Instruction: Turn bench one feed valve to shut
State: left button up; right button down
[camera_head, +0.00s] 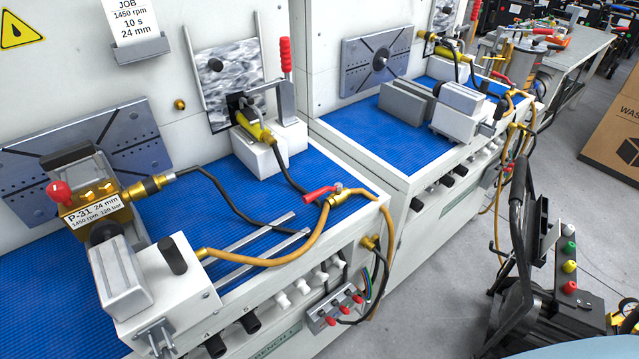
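The bench one feed valve (336,190) is a small brass fitting at the right front corner of the near bench. Its red lever (318,194) points left over the blue mat. A tan hose (290,255) joins it from the lower left, and another tan hose runs off it to the right and down over the bench edge. I cannot tell from the lever whether the valve is open or shut. The bench front carries a partly cut-off label (277,344) reading "BENCH 1". Neither of my grippers is in view.
A pump block labelled P-31 (95,210) stands at the left. A red-handled clamp (285,60) stands upright behind the valve. A second bench (350,125) has its own red lever (500,77). A black-handled frame (517,210) with coloured knobs stands on the right floor.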

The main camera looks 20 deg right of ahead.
aim_at(309, 198)
jog(key=k, duration=0.5)
jog(key=z, duration=1.35)
jog(key=i, duration=1.05)
jog(key=u, duration=1.75)
